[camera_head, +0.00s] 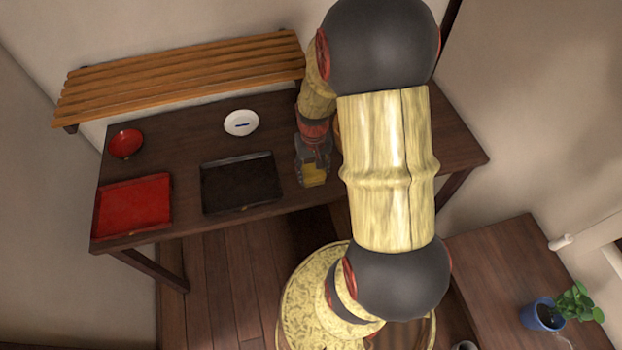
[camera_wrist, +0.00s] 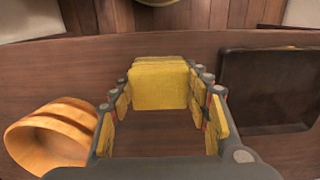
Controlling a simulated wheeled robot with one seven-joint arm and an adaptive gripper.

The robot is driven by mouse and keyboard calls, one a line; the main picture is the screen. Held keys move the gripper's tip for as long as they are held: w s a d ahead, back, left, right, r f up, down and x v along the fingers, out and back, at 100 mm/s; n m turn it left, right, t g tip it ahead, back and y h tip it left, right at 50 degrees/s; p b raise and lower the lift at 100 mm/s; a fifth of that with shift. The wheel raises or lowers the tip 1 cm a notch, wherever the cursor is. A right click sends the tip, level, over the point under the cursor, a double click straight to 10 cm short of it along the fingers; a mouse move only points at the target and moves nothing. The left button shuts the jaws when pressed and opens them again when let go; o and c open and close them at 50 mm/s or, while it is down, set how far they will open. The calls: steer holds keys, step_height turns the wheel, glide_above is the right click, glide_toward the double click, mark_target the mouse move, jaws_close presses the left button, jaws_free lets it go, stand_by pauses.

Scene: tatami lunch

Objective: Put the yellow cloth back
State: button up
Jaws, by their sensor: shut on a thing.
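The yellow cloth (camera_wrist: 160,86) is a folded block between my gripper's fingertips (camera_wrist: 161,88) in the wrist view. My gripper is shut on it. In the head view the cloth (camera_head: 314,177) shows at the lower end of my gripper (camera_head: 313,168), near the front edge of the dark table, just right of the black tray (camera_head: 240,192). I cannot tell whether the cloth touches the table or hangs just above it.
A wooden bowl (camera_wrist: 45,140) lies left in the wrist view, mostly hidden by my arm in the head view. A red tray (camera_head: 132,207), red bowl (camera_head: 126,143) and white dish (camera_head: 241,123) are on the table. A slatted wooden shelf (camera_head: 185,75) runs behind. A side table (camera_head: 510,270) stands right.

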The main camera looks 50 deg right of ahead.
mark_target(311, 177)
steer(key=shift+w+d+f+b, duration=0.2)
steer(key=shift+w+f, duration=0.2)
steer(key=shift+f, duration=0.2)
steer(key=shift+w+d+f+b, duration=0.1)
steer(key=shift+w+d+f, duration=0.1)
steer(key=shift+w+f, duration=0.3)
steer(key=shift+d+f+b, duration=0.1)
steer(key=shift+f+b, duration=0.65)
steer(key=shift+f, duration=0.8)
steer(key=shift+f, duration=0.1)
steer(key=o, duration=1.2)
